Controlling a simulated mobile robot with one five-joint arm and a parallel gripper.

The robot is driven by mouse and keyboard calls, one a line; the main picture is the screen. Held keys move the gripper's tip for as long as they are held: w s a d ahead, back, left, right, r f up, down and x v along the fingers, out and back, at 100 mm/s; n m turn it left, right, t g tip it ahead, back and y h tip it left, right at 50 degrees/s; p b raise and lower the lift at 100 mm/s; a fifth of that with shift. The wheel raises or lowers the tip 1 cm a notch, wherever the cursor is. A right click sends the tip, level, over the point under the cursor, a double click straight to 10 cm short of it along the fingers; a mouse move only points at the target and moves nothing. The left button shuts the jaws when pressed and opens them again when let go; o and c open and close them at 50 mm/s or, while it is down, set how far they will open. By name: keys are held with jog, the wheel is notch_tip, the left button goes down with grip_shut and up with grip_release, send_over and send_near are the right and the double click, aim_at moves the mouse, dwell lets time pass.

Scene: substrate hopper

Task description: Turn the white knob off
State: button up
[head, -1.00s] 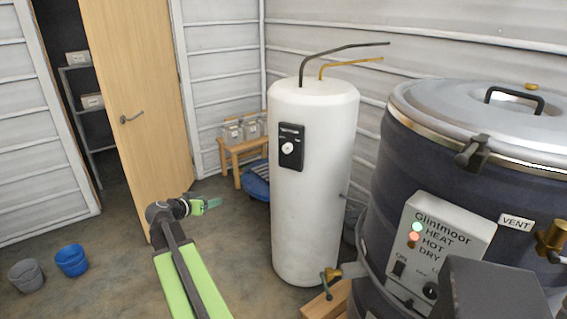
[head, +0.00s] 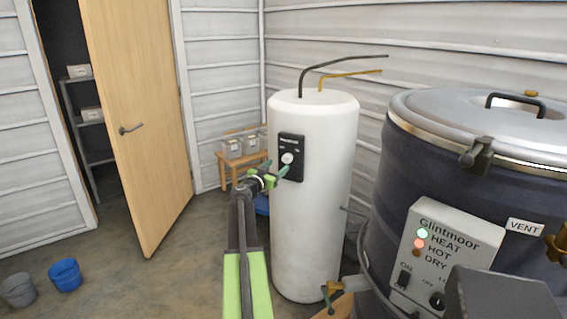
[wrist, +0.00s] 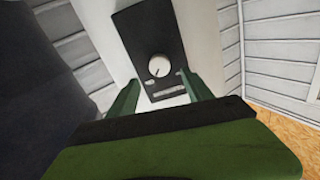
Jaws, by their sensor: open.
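The white knob (head: 287,158) sits on a black control panel (head: 298,172) on the front of a tall white tank (head: 312,230). In the wrist view the knob (wrist: 159,66) shows a small dark pointer mark toward its lower left. The black panel (wrist: 140,35) fills the upper middle there. My gripper (head: 279,177) is in front of the tank, just below and left of the knob in the head view. In the wrist view its two green fingers (wrist: 160,92) are spread apart, below and either side of the knob, with nothing between them. Contact with the panel cannot be told.
A dark drum (head: 385,190) with a metal lid and a control box (head: 440,250) stands close on the right. A wooden bench (head: 232,168) with jars is behind my arm. A wooden door (head: 140,130) and buckets (head: 65,274) are left. Floor between is clear.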

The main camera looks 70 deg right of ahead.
aim_at(285, 160)
jog(key=d, duration=0.4)
jog(key=s+d, duration=0.1)
jog(key=d, duration=0.2)
jog(key=shift+w+a, duration=0.1)
grip_shut()
